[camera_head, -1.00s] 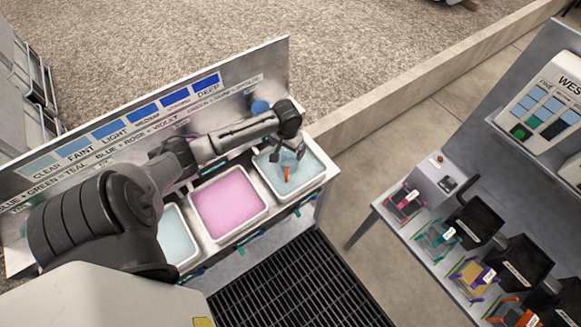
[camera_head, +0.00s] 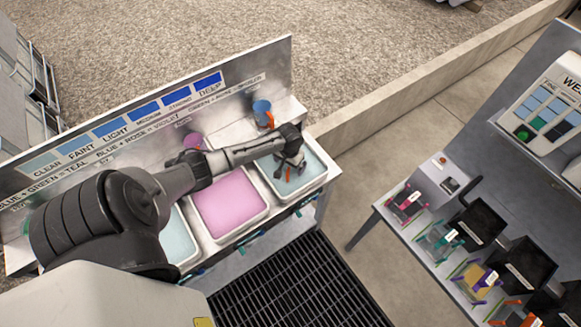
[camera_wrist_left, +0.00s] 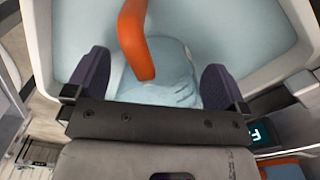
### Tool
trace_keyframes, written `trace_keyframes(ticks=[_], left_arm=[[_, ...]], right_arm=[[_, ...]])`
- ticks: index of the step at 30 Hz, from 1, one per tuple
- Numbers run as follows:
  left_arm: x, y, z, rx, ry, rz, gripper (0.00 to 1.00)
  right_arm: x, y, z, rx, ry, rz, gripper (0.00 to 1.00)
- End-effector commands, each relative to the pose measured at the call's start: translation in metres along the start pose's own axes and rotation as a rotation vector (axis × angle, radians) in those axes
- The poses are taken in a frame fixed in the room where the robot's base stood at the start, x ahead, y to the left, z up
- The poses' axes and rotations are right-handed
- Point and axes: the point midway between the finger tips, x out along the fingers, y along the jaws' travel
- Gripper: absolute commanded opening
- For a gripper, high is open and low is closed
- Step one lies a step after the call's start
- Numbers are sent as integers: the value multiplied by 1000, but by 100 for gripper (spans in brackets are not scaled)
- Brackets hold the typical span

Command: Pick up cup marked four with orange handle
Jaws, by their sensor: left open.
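An orange handle (camera_head: 288,174) stands in the pale blue tray (camera_head: 322,176) at the right end of the tray row. In the left wrist view the orange handle (camera_wrist_left: 135,38) rises between my fingers, with a pale blue cup-like shape (camera_wrist_left: 170,80) below it. My left gripper (camera_head: 291,163) is over this tray, open, its dark fingertips on either side of the handle. I cannot see them touching it. A blue cup (camera_head: 262,107) with an orange handle stands on the ledge behind. No mark four is readable. My right gripper is not in view.
A pink tray (camera_head: 228,204) and another pale blue tray (camera_head: 176,243) lie to the left. A labelled backboard (camera_head: 140,118) stands behind them. A side table (camera_head: 392,222) at right holds several coloured handled items and black bins.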

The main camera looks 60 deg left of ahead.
Motion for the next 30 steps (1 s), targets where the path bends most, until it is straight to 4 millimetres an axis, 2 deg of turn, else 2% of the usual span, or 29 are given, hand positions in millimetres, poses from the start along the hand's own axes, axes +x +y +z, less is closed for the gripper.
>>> trace_keyframes(ticks=[9,26,30], left_arm=[[3,0,0,1,1,0,100],[3,0,0,0,1,0,46],[3,0,0,0,1,0,44]], right_arm=[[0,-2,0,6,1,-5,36],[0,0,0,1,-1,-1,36],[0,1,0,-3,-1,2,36]])
